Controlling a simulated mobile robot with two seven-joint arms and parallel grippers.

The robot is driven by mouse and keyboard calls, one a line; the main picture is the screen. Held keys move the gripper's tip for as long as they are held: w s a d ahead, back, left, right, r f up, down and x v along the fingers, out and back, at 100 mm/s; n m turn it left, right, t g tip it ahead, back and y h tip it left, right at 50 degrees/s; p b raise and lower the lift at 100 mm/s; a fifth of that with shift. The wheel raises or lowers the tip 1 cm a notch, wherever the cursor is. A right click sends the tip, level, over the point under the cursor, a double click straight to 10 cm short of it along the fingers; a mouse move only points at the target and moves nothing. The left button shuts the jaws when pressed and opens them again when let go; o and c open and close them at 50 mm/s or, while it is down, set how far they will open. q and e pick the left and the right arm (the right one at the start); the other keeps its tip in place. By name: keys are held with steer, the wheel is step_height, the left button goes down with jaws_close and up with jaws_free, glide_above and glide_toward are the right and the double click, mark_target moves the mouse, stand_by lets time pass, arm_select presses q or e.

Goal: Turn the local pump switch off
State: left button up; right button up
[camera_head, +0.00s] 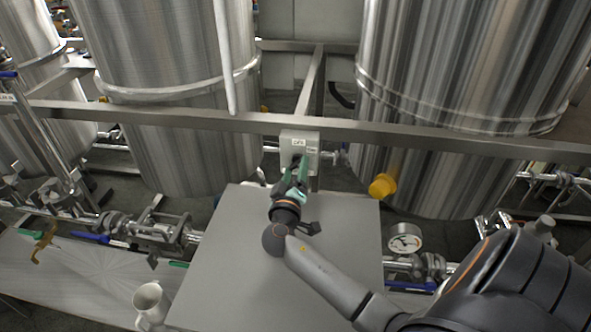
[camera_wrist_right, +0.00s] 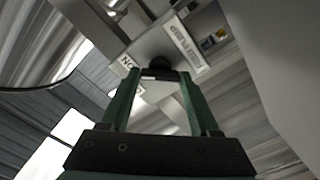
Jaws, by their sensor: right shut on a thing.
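The pump switch box (camera_head: 300,138) is a small grey box with white labels, mounted on the metal rail at the back middle. My right gripper (camera_head: 298,168) reaches up to its front from the lower right, its green fingers at the knob. In the right wrist view the black knob (camera_wrist_right: 160,72) sits between the fingertips of my right gripper (camera_wrist_right: 164,80), which is shut on it. White labels show around the knob; one (camera_wrist_right: 128,66) seems to read ON, turned in the picture. The knob's exact setting is hard to tell. My left gripper is not in view.
A grey table (camera_head: 235,285) lies below my right arm, mostly clear. A pressure gauge (camera_head: 404,238) and a yellow cap (camera_head: 382,186) are to the right. Large steel tanks (camera_head: 170,90) stand behind the rail (camera_head: 400,133).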

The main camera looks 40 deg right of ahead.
steer(key=n+p, duration=0.1)
steer(key=n, duration=0.3)
steer(key=shift+n, duration=0.3)
steer(key=shift+n+p, duration=0.65)
steer(key=shift+n, duration=1.35)
steer(key=o, duration=1.4)
steer(key=shift+c, duration=0.2)
steer(key=b+v, duration=0.1)
steer(key=v, duration=1.1)
steer(key=shift+s+a+b, duration=0.1)
steer(key=shift+a+b, duration=0.15)
steer(key=shift+b, duration=0.1)
steer(key=shift+a, duration=0.1)
